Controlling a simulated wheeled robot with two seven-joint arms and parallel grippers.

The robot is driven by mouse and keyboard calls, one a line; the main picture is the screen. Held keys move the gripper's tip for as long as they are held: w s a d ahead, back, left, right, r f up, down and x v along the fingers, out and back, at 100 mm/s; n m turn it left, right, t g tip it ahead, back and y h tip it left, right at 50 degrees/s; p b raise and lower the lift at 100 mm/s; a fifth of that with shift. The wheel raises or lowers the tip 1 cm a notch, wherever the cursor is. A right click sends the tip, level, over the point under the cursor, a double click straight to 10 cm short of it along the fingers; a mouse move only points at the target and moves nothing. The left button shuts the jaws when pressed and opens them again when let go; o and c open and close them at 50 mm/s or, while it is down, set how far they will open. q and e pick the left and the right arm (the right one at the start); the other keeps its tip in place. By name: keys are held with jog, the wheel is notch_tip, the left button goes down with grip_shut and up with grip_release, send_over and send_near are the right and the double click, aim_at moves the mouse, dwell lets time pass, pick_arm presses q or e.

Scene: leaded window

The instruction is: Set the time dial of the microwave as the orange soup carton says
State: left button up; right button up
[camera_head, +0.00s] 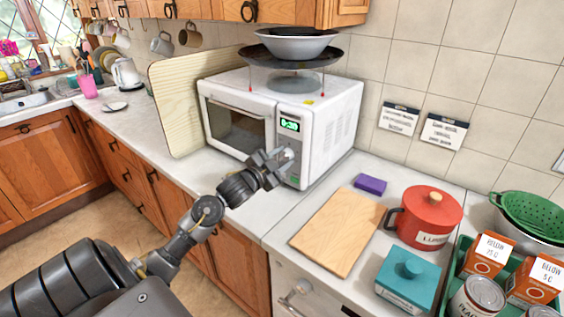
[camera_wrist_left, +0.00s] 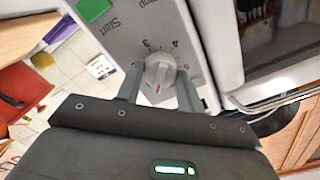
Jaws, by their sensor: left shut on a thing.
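The white microwave (camera_head: 338,117) stands on the counter with its control panel on the right of its door. My left gripper (camera_head: 283,160) is shut on the dial knob, one finger on each side. In the left wrist view the grey knob (camera_wrist_left: 159,71) sits between the fingertips (camera_wrist_left: 158,86), with a red mark on its lower side. Numbers including 3 and 4 show around it; others are hidden or unclear. Two orange cartons (camera_head: 487,256) (camera_head: 535,283) stand at the lower right with white labels starting "BELOW"; their figures are small. My right gripper is not in view.
A wooden board (camera_head: 338,232), purple sponge (camera_head: 370,185), red pot (camera_head: 430,215) and teal box (camera_head: 405,280) sit right of the microwave. A tall board (camera_head: 173,105) leans at its left. Cans stand beside the cartons. Two notes (camera_head: 398,117) (camera_head: 444,131) hang on the tiles.

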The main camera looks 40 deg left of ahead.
pick_arm(q)
jog(key=m+b, duration=0.3)
jog(key=m, duration=0.2)
jog(key=shift+f+m, duration=0.15)
jog(key=shift+m, duration=0.15)
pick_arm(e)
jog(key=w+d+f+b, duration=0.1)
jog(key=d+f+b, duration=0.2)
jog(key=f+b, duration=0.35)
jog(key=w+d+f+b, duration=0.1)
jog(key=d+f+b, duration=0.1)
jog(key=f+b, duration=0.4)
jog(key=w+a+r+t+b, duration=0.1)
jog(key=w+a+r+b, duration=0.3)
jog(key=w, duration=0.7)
pick_arm(q)
jog(key=m+b, duration=0.2)
jog(key=m, duration=1.8)
jog(key=shift+f+m, duration=0.1)
jog(key=shift+m, duration=0.3)
jog(key=shift+m+b, duration=0.6)
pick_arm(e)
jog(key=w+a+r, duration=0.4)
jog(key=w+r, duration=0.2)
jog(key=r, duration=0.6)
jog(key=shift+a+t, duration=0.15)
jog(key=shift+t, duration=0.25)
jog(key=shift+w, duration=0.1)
